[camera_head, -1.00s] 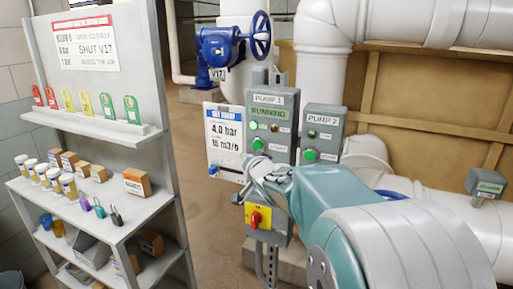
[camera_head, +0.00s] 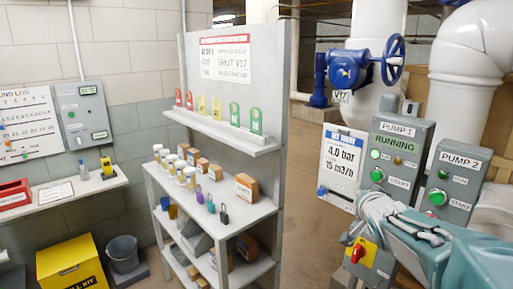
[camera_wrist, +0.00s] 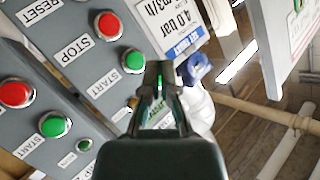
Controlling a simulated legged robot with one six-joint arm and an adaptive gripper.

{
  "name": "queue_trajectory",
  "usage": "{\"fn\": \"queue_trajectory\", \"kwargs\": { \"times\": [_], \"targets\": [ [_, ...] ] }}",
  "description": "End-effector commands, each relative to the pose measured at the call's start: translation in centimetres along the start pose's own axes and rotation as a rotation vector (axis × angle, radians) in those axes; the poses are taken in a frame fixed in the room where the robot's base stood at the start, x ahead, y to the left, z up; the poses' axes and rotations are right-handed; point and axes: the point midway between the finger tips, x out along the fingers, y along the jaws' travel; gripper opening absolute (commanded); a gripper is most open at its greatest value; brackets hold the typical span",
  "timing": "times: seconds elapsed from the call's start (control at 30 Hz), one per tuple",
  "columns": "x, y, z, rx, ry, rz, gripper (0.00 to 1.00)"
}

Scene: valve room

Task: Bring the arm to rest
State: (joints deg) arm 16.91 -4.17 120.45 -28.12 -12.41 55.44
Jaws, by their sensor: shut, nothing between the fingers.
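My gripper (camera_wrist: 158,85) is shut and empty, its fingers together in the middle of the wrist view. In the head view my gripper (camera_head: 372,208) and teal-grey arm are at the lower right, in front of the pump control boxes. The grey PUMP 1 box (camera_head: 400,128) reads RUNNING and has green START buttons. The PUMP 2 box (camera_head: 458,165) is to its right. In the wrist view, red STOP (camera_wrist: 108,25) and green START (camera_wrist: 133,61) buttons show close to the left of the fingers. I cannot tell whether the fingers touch the panel.
A grey shelf unit (camera_head: 232,145) with tags, jars, boxes and padlocks stands in the middle. A yellow bin (camera_head: 72,268) and grey bucket (camera_head: 123,254) are at the lower left. A blue valve (camera_head: 350,68) is behind. Bare floor (camera_head: 305,230) lies between shelf and boxes.

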Motion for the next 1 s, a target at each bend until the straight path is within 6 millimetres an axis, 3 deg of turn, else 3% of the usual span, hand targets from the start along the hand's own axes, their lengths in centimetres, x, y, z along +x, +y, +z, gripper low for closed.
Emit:
{"fn": "queue_trajectory", "kwargs": {
  "times": [0.03,0.3,0.6,0.77,1.0],
  "targets": [
    [-2.1,-0.5,0.7,-0.043,-0.031,0.034,0.00],
    [-12.3,-0.2,7.5,-0.281,-0.322,0.174,0.00],
    [-24.1,0.9,16.5,-0.537,-0.723,0.109,0.00],
    [-26.9,1.4,18.6,-0.600,-0.826,0.062,0.00],
    [-27.1,1.4,18.8,-0.608,-0.839,0.058,0.00]
  ]
}}
